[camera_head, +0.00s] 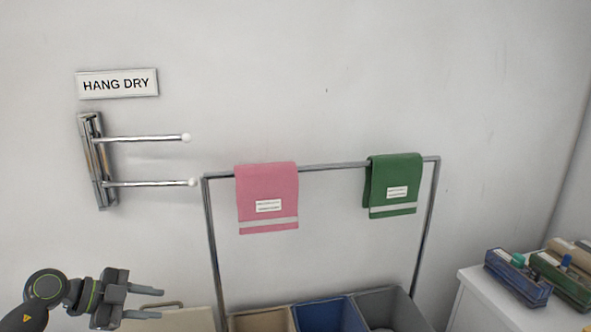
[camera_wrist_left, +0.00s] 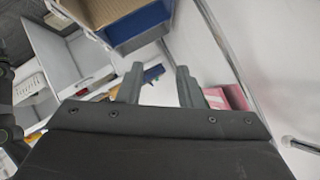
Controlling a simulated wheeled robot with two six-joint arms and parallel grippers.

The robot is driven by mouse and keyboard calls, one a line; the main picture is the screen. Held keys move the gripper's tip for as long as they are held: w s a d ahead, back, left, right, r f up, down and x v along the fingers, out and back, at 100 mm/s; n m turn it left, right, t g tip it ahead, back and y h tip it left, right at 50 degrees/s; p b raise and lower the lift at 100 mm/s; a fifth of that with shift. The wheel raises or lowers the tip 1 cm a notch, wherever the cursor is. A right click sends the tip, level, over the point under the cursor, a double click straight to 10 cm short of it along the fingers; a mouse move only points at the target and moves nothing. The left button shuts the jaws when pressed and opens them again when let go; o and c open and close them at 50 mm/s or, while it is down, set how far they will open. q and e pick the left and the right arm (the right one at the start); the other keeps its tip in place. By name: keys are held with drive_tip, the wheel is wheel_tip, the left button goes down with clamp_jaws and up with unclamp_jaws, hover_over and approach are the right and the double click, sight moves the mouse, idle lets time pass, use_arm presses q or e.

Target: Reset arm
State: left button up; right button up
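My left gripper (camera_head: 147,302) is at the lower left of the head view, with its two fingers apart and nothing between them. It points right, in front of the wall and left of the towel rack. In the left wrist view the two fingertips (camera_wrist_left: 160,72) are also apart and empty.
A pink towel (camera_head: 267,190) and a green towel (camera_head: 394,180) hang on a metal rack (camera_head: 330,166). Two wall rods (camera_head: 140,138) sit under a HANG DRY sign (camera_head: 117,84). Below are a blue bin (camera_head: 330,316), a beige bin (camera_head: 262,320) and a grey bin (camera_head: 408,312). A white cabinet (camera_head: 480,300) holds trays at right.

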use_arm(q)
drive_tip(key=s+d+r+n+t, duration=0.25)
drive_tip(key=r+n+t, duration=0.3)
drive_tip(key=t, duration=0.65)
drive_tip(key=s+a+f+n+g+y, duration=0.4)
drive_tip(key=s+a+f+n+y, duration=0.5)
drive_tip(key=s+f+n+y, duration=0.5)
drive_tip(key=s+d+f+g+h, duration=0.1)
drive_tip(key=s+d+f+g, duration=0.35)
drive_tip(key=s, duration=0.35)
drive_tip(key=s+d+f+g+h, duration=0.1)
drive_tip(key=s+d+f+g, duration=0.2)
drive_tip(key=s+f+g, duration=0.45)
wheel_tip(320, 180, down, 24)
drive_tip(key=s+a+r, duration=0.1)
drive_tip(key=s, duration=0.2)
drive_tip(key=s+d+f, duration=0.1)
drive_tip(key=s+f, duration=1.3)
drive_tip(key=f, duration=0.1)
drive_tip(key=shift+s+f+g+h, duration=0.3)
drive_tip(key=shift+f+g+h, duration=0.05)
drive_tip(key=shift+g+h, duration=0.05)
